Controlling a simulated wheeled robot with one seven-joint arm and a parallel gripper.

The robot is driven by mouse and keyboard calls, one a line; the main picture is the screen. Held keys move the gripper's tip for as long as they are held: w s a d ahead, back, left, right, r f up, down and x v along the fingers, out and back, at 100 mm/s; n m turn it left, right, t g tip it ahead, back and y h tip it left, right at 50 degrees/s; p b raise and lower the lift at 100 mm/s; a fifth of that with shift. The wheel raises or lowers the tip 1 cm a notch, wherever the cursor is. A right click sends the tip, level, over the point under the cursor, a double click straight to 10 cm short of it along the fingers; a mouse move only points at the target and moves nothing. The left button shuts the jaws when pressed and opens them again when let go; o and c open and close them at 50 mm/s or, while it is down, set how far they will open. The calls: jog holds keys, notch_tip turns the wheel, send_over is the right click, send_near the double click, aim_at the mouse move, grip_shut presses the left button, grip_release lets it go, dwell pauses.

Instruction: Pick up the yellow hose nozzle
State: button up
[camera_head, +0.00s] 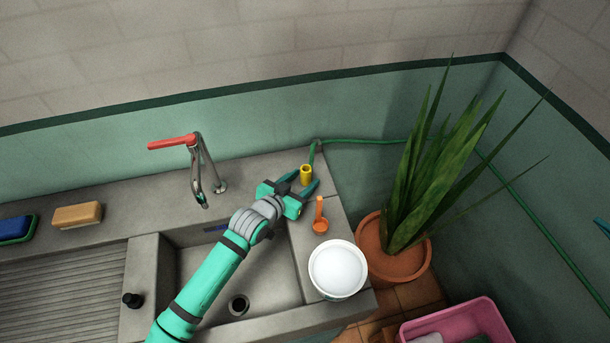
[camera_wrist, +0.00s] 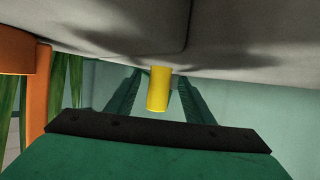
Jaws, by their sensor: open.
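The yellow hose nozzle (camera_head: 306,174) is a small yellow cylinder on the grey counter, at the right end of the sink near the back wall. My gripper (camera_head: 301,188) is at the nozzle, with its teal fingers open and pointing toward the back wall. In the wrist view the nozzle (camera_wrist: 158,89) shows between the two green fingers (camera_wrist: 157,95), with small gaps on either side. I cannot tell whether a finger touches it.
A white bowl-like tub (camera_head: 338,268) stands nearer the front. A red-handled faucet (camera_head: 199,165) rises on the left. A green hose (camera_head: 360,141) runs along the wall behind the potted plant (camera_head: 395,255).

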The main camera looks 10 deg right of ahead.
jog(key=shift+w+d, duration=0.1)
jog(key=shift+w, duration=0.05)
jog(key=shift+d, duration=0.15)
jog(key=c, duration=1)
jog(key=shift+a, duration=0.35)
jog(key=shift+c, duration=0.6)
